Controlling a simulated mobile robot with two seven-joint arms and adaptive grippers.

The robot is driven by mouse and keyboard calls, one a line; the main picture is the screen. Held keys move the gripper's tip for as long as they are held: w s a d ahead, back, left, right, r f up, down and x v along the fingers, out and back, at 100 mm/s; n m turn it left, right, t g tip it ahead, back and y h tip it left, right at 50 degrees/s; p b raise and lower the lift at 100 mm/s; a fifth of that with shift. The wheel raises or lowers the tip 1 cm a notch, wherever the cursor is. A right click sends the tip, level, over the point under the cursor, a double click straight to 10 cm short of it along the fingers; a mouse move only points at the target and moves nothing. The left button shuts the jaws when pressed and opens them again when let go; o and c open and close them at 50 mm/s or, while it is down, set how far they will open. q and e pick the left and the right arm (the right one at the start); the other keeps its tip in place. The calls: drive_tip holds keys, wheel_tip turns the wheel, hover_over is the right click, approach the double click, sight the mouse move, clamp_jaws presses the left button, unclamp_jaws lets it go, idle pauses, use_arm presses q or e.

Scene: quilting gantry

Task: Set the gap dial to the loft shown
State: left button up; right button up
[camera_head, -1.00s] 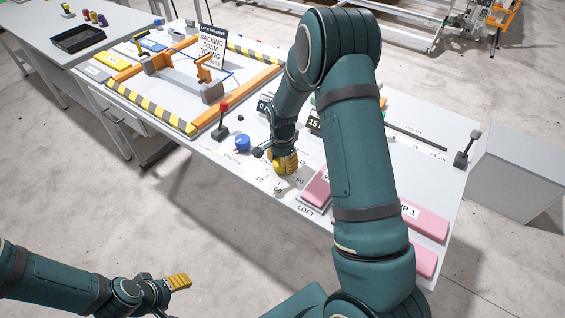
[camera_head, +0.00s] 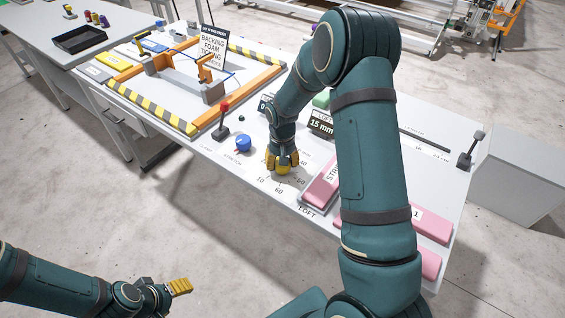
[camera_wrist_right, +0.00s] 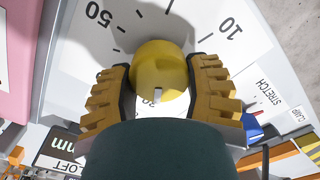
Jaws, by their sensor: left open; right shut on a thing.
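The yellow dial knob (camera_head: 283,171) stands on the printed LOFT scale near the table's front edge. My right gripper (camera_head: 282,160) reaches down from above with a finger on each side of it. In the right wrist view the knob (camera_wrist_right: 162,70) sits between the ribbed yellow fingers (camera_wrist_right: 165,90), with a short white mark on its lower side. Scale numbers 10 and 50 are readable there; a number below the knob is partly covered. A dark LOFT sign (camera_head: 321,122) reads 15 mm. My left gripper (camera_head: 180,287) is open and empty at lower left, away from the table.
A blue knob (camera_head: 242,143) labelled STRETCH and a red-topped lever (camera_head: 222,120) stand left of the dial. Pink blocks (camera_head: 322,182) lie close on its right. An orange frame (camera_head: 180,105) with striped bars fills the table's left part. A grey-topped lever (camera_head: 468,150) stands far right.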

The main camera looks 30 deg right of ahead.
drive_tip(key=n, duration=0.4)
drive_tip(key=shift+n, duration=0.3)
drive_tip(key=n, duration=0.4)
drive_tip(key=shift+a+r+n, duration=0.1)
drive_tip(key=shift+a+n, duration=0.05)
drive_tip(key=shift+n, duration=0.15)
drive_tip(key=n, duration=0.3)
drive_tip(key=shift+n, duration=0.3)
drive_tip(key=shift+a+n+p, duration=0.1)
drive_tip(key=shift+n+p, duration=0.5)
drive_tip(key=shift+n, duration=1.6)
drive_tip(key=o, duration=1.2)
drive_tip(key=shift+s, duration=0.1)
